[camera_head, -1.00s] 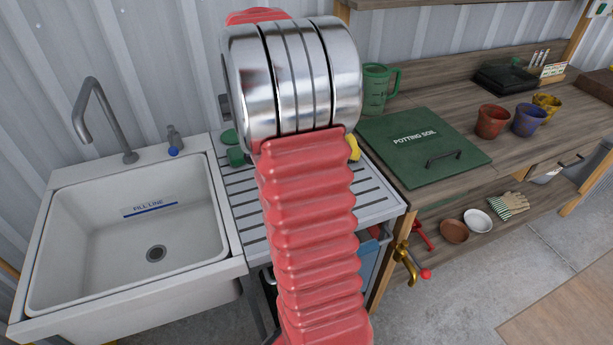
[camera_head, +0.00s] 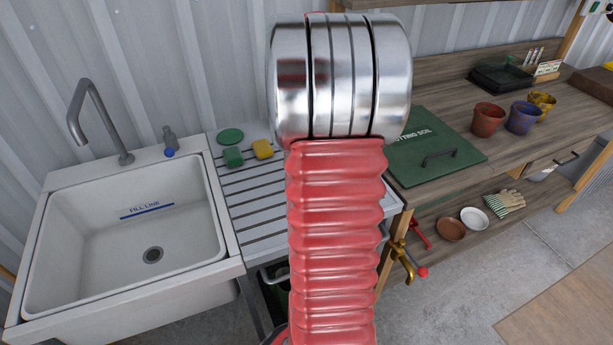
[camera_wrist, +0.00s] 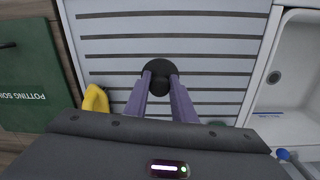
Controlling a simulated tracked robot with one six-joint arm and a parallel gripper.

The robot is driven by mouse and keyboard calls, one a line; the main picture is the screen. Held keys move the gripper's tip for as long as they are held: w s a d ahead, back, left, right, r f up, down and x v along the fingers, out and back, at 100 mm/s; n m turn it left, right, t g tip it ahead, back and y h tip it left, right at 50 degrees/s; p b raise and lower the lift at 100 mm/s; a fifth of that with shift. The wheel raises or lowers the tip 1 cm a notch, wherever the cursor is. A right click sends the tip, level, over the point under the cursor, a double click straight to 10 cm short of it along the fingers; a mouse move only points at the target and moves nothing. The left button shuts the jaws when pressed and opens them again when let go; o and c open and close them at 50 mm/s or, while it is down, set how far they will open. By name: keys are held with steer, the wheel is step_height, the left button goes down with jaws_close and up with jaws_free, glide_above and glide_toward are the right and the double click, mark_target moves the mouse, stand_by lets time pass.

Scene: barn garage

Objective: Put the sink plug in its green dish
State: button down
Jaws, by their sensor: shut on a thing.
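The sink plug (camera_wrist: 159,69) is a dark round disc in the wrist view. My gripper (camera_wrist: 160,86) is shut on it, with its two purple fingers at the plug's near edge. The plug is over the slatted drainboard; its height above the slats is hard to judge. In the head view my red arm hides the gripper and plug. The green dish (camera_head: 230,136) is a flat round shape at the drainboard's back left, by the wall, and looks empty. In the wrist view only a sliver of something green shows beyond my gripper's body.
A green block (camera_head: 233,157) and a yellow block (camera_head: 263,149) lie just in front of the dish. The white sink (camera_head: 125,240) is left of the drainboard (camera_head: 262,216). A green potting soil lid (camera_head: 430,160) lies on the bench to the right. The drainboard's front left is clear.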

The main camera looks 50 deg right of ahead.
steer(key=shift+f, duration=2.7)
steer(key=shift+f, duration=1.9)
steer(key=c, duration=1.5)
jaws_free()
step_height(320, 180, up, 12)
steer(key=shift+w+a+r, duration=0.1)
steer(key=shift+w+a, duration=0.05)
